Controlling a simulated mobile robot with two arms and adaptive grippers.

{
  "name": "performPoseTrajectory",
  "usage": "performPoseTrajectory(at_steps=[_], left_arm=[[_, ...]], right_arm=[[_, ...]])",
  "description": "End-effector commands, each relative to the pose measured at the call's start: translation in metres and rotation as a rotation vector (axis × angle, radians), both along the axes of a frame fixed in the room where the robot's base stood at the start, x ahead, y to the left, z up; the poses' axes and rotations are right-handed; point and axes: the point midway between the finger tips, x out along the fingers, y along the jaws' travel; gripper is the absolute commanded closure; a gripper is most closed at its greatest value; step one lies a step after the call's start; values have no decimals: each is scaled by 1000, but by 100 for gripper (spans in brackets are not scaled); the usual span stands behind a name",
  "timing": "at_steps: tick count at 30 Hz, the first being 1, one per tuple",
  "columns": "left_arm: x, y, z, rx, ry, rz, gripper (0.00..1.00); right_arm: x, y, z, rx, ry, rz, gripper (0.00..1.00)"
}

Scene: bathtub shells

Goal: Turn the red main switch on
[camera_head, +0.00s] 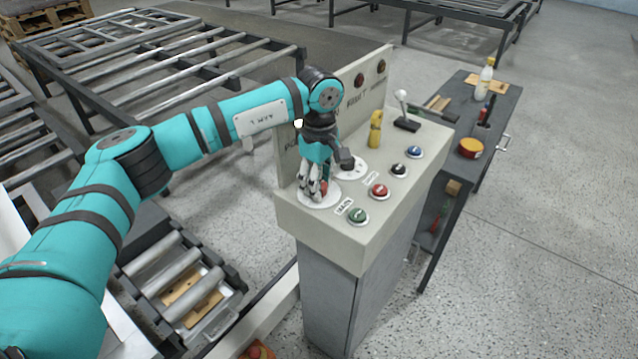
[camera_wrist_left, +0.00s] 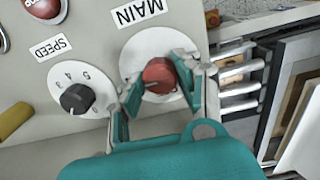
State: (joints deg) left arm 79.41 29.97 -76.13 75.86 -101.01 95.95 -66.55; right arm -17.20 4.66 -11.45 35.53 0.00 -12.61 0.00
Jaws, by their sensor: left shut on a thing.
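The red main switch (camera_wrist_left: 159,76) is a round red knob on a white disc beside the MAIN label (camera_wrist_left: 140,12) in the left wrist view. My left gripper (camera_wrist_left: 160,84) has its fingers on either side of the knob and is shut on it. In the head view, my left gripper (camera_head: 313,190) reaches down to the white disc (camera_head: 320,199) at the left of the console top, and its fingers mostly cover the red knob. The knob's position marks are hidden. My right gripper is not in view.
The console (camera_head: 350,235) also carries a black speed knob (camera_wrist_left: 76,98), a red button (camera_head: 379,191), a green button (camera_head: 357,217), black and blue buttons, a yellow knob (camera_head: 375,130) and a lever (camera_head: 404,112). A dark side table (camera_head: 470,100) stands behind it.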

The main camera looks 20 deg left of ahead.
Motion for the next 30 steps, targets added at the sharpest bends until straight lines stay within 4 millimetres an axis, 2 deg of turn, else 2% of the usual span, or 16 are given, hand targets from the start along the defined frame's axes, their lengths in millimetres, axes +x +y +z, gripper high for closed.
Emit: performPoseTrajectory(at_steps=[10,11,15,25,30], left_arm=[[1,0,1,-1,-3,-3,98],[1,0,1,-1,-3,-3,62],[0,0,1,-1,-2,-2,44],[0,0,3,-1,-2,-1,43],[1,0,27,-2,-5,-1,43]], right_arm=[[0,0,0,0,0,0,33],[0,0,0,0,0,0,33],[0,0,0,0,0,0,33],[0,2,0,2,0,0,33],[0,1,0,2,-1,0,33]])
